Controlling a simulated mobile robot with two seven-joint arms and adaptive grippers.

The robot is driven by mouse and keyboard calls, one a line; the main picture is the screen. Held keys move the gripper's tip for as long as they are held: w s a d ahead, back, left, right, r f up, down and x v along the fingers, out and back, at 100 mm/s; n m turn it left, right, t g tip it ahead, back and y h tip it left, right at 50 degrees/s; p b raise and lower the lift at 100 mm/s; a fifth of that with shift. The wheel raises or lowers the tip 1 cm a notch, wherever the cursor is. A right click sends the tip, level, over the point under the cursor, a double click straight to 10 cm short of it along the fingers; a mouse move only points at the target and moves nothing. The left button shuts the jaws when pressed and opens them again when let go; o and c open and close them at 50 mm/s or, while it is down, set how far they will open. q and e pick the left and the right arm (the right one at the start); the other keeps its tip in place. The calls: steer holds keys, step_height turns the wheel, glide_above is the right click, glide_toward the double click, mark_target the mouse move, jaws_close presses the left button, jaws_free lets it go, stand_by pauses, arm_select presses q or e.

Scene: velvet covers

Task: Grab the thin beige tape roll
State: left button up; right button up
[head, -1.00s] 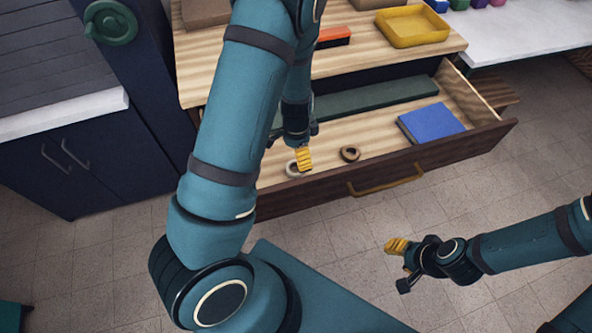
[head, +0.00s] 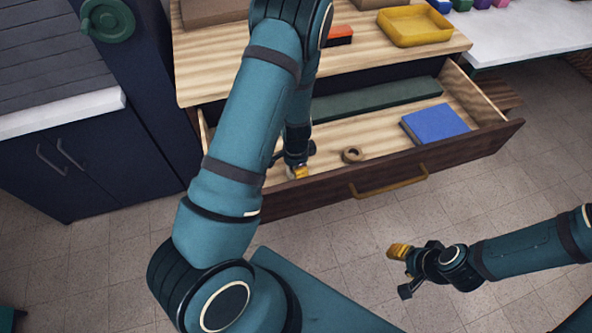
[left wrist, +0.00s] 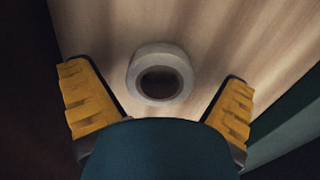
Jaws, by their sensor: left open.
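The thin beige tape roll (left wrist: 159,73) lies flat on the drawer floor in the left wrist view. It sits between and just beyond the two yellow fingers of my left gripper (left wrist: 158,100), which is open and touches neither side of it. In the head view my left gripper (head: 300,172) is low inside the open drawer and hides this roll. A second, brown roll (head: 352,155) lies in the drawer to the right of my left gripper. My right gripper (head: 400,268) is out over the floor in front of the drawer; its finger gap cannot be made out.
The open wooden drawer (head: 440,163) has a front wall with a yellow handle (head: 388,180). It also holds a blue book-like block (head: 435,123) and a long green strip (head: 375,98). A yellow tray (head: 414,27) and an orange-black block (head: 340,35) stand on the top above.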

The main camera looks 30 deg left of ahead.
arm_select(q)
steer(key=c, duration=1.2)
